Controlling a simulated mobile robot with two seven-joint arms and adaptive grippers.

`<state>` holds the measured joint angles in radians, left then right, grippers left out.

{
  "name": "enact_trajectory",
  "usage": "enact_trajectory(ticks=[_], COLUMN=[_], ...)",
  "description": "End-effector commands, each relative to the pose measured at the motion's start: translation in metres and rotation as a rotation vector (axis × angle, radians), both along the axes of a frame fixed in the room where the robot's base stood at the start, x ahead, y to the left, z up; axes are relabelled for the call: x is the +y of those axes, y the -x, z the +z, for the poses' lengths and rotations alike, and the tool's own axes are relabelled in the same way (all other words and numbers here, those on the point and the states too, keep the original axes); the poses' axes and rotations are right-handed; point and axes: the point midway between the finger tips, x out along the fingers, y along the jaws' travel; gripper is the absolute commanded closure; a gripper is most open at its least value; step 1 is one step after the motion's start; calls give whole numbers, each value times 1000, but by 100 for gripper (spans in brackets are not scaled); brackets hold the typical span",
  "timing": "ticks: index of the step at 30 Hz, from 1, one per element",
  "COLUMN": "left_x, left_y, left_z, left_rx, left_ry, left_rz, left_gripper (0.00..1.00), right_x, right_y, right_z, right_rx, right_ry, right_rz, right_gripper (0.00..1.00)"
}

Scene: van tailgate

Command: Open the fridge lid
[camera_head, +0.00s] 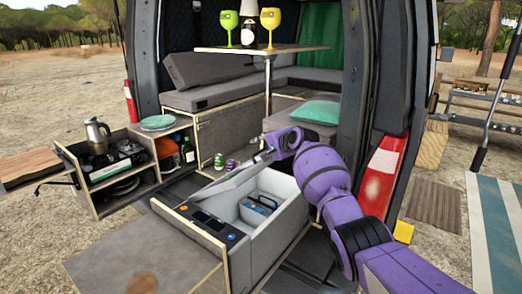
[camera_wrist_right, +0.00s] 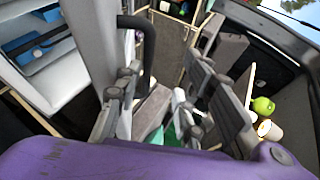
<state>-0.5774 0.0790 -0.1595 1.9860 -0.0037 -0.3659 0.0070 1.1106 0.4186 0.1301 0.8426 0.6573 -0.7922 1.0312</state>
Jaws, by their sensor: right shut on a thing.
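The fridge (camera_head: 280,242) is a pale box in a wooden pull-out drawer at the van's rear. Its grey lid (camera_head: 228,187) stands raised and tilted, with the white inside showing. A blue item (camera_head: 258,207) lies inside. My right gripper (camera_head: 268,146) is at the lid's raised upper end, shut on the lid. In the right wrist view my right gripper's fingers (camera_wrist_right: 165,110) are beside the lid (camera_wrist_right: 92,45) and its black handle (camera_wrist_right: 147,50); their exact contact is hard to make out. My left gripper is not in view.
A table (camera_head: 262,48) with two goblets and a bottle stands behind. A side kitchen drawer (camera_head: 85,190) with a kettle is at left. The van's right pillar (camera_head: 392,100) and tail light (camera_head: 383,175) are close to my right arm. Two small cans (camera_head: 224,162) stand behind the lid.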

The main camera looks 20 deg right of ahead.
Motion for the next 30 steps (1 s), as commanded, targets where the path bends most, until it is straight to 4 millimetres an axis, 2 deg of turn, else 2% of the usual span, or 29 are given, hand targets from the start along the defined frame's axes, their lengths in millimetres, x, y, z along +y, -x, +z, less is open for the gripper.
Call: enact_trajectory(ticks=[1,3,6,12,16,20,26,30], left_x=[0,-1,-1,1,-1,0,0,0], left_y=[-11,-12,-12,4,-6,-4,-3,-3], left_z=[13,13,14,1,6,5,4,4], left_rx=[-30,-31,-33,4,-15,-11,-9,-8], left_ry=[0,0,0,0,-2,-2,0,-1], left_rz=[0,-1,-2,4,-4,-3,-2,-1], left_gripper=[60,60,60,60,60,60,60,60], right_x=[-8,-8,-7,-5,-5,-7,-13,-19], right_y=[-5,-5,-5,-5,-5,0,22,45], right_z=[76,75,63,45,43,43,51,61], right_rx=[-103,-102,-86,-67,-64,-62,-63,-62], right_ry=[-10,-8,-5,-3,-2,-2,2,0], right_rz=[-12,-13,-10,-8,-8,-8,-8,-8], right_gripper=[83,83,83,83,83,83,83,83])
